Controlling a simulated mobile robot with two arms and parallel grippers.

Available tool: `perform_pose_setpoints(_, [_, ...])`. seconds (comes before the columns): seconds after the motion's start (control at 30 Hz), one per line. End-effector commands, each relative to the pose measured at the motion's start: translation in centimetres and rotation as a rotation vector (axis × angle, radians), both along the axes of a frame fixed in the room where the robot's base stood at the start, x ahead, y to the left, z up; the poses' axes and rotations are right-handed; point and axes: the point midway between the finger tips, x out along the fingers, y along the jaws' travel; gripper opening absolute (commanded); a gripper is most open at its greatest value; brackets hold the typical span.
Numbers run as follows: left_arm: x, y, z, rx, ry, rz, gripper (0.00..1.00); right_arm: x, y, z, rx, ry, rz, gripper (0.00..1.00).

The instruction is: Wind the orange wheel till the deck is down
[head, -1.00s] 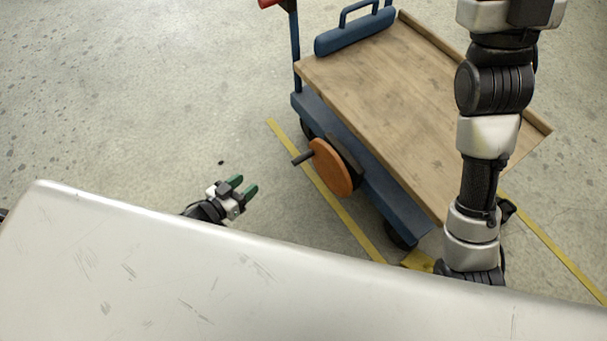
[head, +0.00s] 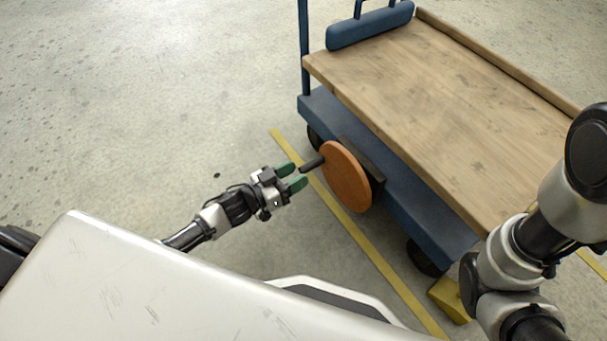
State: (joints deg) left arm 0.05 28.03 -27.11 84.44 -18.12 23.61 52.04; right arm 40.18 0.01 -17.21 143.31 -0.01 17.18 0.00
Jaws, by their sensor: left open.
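The orange wheel (head: 346,177) is a disc on the near side of the blue cart, with a short dark crank handle (head: 312,163) sticking out toward the left. The wooden deck (head: 440,95) sits above the cart's blue base (head: 405,205), with a gap between them. My left gripper (head: 292,175) is open. Its green fingertips are right at the free end of the handle, one on each side in the picture; I cannot tell whether they touch it. My right arm comes in at the right, and its gripper is out of the picture.
A blue toolbox (head: 370,27) stands on the deck's far left end, beside the cart's upright post (head: 304,45). A yellow wedge (head: 449,299) lies by the near wheel. Yellow floor lines (head: 375,255) run along the cart. Floor to the left is clear.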

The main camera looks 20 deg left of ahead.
Motion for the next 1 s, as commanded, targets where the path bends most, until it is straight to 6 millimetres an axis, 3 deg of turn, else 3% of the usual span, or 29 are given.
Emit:
perform_pose_setpoints(0.03, [0.7,-0.5,-0.3,-0.001,-0.003,0.000,0.48,0.0,0.0,-0.9,0.000,0.000,0.000,0.00])
perform_pose_setpoints(0.2, [2.0,-1.5,-0.2,0.000,0.000,0.000,0.48,0.0,0.0,-1.6,0.000,0.001,0.000,0.00])
perform_pose_setpoints(0.57, [2.4,-1.8,0.0,0.000,0.002,0.001,0.48,0.0,0.0,-1.6,0.000,0.000,0.000,0.00])
perform_pose_setpoints(0.87, [2.4,-1.8,0.0,0.000,0.002,0.001,0.03,0.0,0.0,-1.6,0.000,0.000,0.000,0.00])
perform_pose_setpoints(1.0, [2.4,-1.8,0.0,0.000,0.002,0.001,0.00,0.0,0.0,-1.6,0.000,0.001,0.000,0.00])
